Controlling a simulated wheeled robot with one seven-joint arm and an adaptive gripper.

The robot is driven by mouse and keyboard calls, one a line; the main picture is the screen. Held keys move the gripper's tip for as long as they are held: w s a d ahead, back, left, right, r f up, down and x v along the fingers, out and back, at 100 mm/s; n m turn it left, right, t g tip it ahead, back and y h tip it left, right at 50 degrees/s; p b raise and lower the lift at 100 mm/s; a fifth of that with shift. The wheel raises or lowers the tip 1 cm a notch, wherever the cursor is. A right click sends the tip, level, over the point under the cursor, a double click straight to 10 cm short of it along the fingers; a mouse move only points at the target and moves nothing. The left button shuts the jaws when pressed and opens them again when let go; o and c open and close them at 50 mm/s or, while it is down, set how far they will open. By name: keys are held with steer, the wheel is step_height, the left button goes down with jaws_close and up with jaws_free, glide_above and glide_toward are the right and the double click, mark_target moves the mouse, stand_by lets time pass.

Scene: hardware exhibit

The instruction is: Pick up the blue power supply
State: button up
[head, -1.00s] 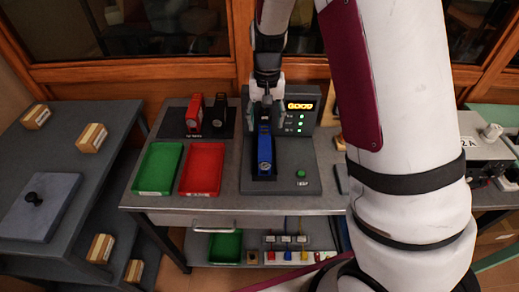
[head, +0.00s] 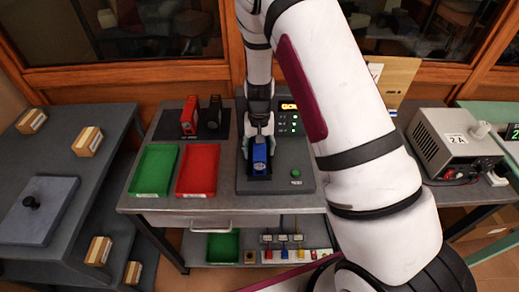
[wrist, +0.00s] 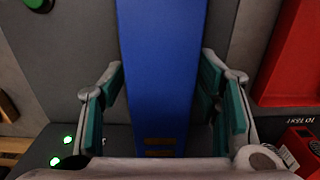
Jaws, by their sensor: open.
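The blue power supply (head: 260,156) sits in the dark slot of the grey test station (head: 304,178). It also fills the middle of the wrist view (wrist: 160,70) as a long blue block. My gripper (head: 259,138) is over the station at the supply's far end. In the wrist view my open gripper (wrist: 165,95) has one teal-padded finger on each side of the blue block. A narrow gap shows between the pads and the block, so I see no firm contact. The gripper hides the far part of the supply in the head view.
A green tray (head: 133,170) and a red tray (head: 218,172) lie left of the station. Behind them stand a red unit (head: 189,116) and a black unit (head: 213,117). A grey instrument (head: 450,140) is to the right. My arm covers the bench right of the station.

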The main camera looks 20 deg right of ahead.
steer(key=shift+f, duration=0.3)
jaws_close()
steer(key=shift+r, duration=0.45)
